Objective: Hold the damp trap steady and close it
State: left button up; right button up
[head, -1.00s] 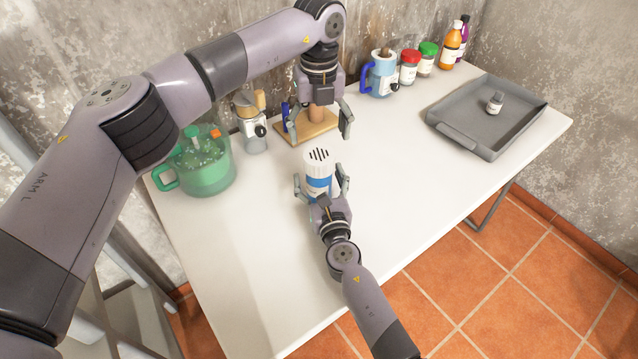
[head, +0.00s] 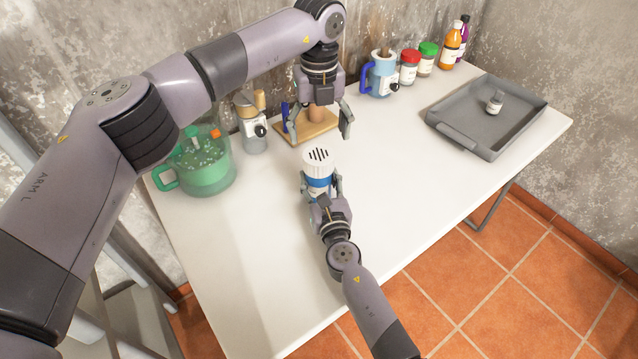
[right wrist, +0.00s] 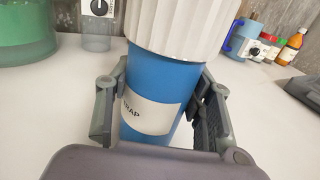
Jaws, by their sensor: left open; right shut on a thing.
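The damp trap (head: 319,174) stands upright on the white table, with a blue body and a white slotted lid (head: 318,157) on top. In the right wrist view its blue body (right wrist: 165,85) has a white label ending in "RAP", and the ribbed white lid (right wrist: 180,25) sits above. My right gripper (head: 322,186) is shut on the blue body from the near side, below the lid, one finger on each side. My left gripper (head: 321,132) is open and empty, pointing down, above and behind the trap. Whether the lid is tight cannot be told.
A wooden board (head: 290,132) lies behind the trap. A blue mug (head: 381,78), jars and bottles line the back. The table's front is clear.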

aim_at(319, 154)
pick_arm(q)
jog(key=shift+n, duration=2.3)
jog(key=shift+f, duration=4.05)
jog(key=shift+c, duration=0.5)
